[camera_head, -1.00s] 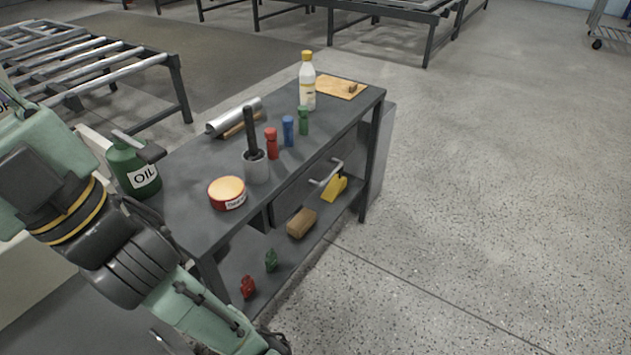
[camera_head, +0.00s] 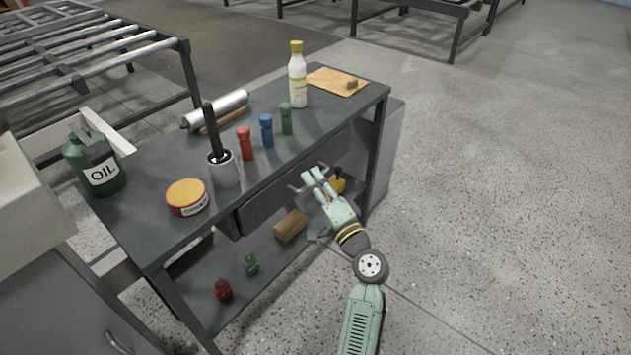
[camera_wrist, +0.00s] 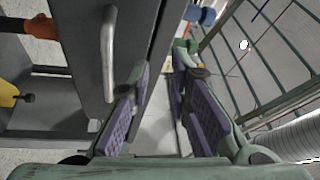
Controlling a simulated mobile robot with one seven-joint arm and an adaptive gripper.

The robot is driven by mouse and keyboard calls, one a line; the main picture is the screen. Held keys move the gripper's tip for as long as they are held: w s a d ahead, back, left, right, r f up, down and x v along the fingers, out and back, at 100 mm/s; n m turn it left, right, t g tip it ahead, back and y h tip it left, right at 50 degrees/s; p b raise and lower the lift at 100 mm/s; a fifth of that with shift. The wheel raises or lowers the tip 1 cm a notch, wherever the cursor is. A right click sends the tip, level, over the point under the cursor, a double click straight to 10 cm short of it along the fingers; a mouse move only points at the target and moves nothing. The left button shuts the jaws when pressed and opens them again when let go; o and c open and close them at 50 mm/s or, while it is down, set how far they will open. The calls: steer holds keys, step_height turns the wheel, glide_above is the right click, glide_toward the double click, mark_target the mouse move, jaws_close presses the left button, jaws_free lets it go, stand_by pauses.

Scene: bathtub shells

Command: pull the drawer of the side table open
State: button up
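The side table (camera_head: 140,225) is dark grey, with a drawer (camera_head: 268,203) under its top that looks closed. My gripper (camera_head: 312,176) is in front of the drawer front, at the handle, and hides most of it in the head view. In the wrist view the pale metal handle (camera_wrist: 108,55) stands upright in the picture on the drawer front (camera_wrist: 75,85). My gripper (camera_wrist: 168,105) is open there, with purple pads apart and nothing visibly held. The handle is left of the gap, close to the left finger; contact cannot be told.
A brown block (camera_head: 291,226) lies on the lower shelf. Open floor (camera_head: 500,200) is to the right.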

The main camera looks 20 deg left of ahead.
steer(key=d+f+m, duration=0.4)
steer(key=d+f, duration=0.2)
steer(key=f, duration=0.1)
steer(key=shift+h, duration=0.3)
steer(key=p+x, duration=0.1)
steer(key=x, duration=0.6)
steer(key=p+x, duration=0.1)
steer(key=x, duration=0.2)
steer(key=shift+s+a+r+p, duration=0.2)
steer(key=shift+a+r+p, duration=0.1)
steer(key=shift+a+r, duration=0.1)
steer(key=shift+c, duration=0.5)
jaws_close()
